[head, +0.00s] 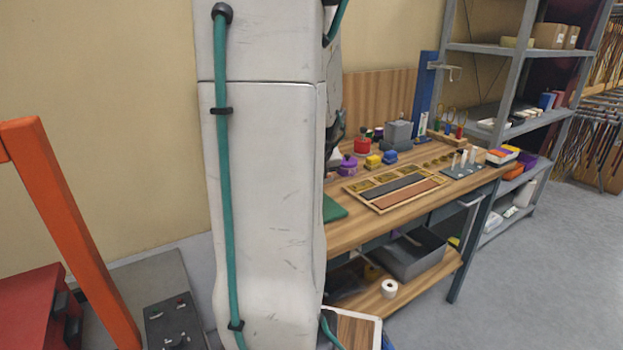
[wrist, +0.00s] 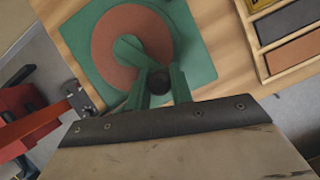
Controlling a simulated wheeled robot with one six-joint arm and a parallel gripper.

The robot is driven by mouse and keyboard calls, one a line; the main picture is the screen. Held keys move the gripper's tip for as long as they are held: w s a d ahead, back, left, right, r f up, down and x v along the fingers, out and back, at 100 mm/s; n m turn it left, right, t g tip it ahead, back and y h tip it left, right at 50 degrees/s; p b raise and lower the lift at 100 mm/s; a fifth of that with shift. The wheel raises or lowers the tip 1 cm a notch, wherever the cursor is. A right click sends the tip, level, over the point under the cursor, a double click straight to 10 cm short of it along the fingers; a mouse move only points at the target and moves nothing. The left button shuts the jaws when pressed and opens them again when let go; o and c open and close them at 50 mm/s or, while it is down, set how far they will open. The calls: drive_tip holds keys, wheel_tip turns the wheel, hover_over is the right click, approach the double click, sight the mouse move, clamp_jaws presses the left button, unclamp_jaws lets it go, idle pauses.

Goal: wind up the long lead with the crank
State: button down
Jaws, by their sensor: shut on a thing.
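In the wrist view a reel with a red-brown round disc (wrist: 104,50) sits on a green square base (wrist: 199,58) on the wooden bench. A green crank arm (wrist: 130,47) runs from the disc's middle towards my gripper. Its dark round knob (wrist: 158,83) is between the two green fingers of my gripper (wrist: 160,86), which is shut on it. I cannot make out the lead. In the head view only a corner of the green base (head: 333,209) shows; my own arm hides the rest of the reel and my gripper.
A partitioned wooden tray (head: 396,187) lies on the bench (head: 352,231), right of the reel. Behind it stand a red pot (head: 362,147), a purple pot (head: 348,166) and a grey block (head: 398,133). A grey shelf rack (head: 492,49) stands at right. An orange post (head: 70,225) is at left.

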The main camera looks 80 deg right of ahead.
drive_tip(key=shift+d+r, duration=0.1)
drive_tip(key=c, duration=1.2)
unclamp_jaws()
drive_tip(key=shift+c, duration=0.2)
drive_tip(key=v, duration=0.7)
drive_tip(key=shift+a+r, duration=0.2)
drive_tip(key=shift+r, duration=0.1)
drive_tip(key=shift+c, duration=0.2)
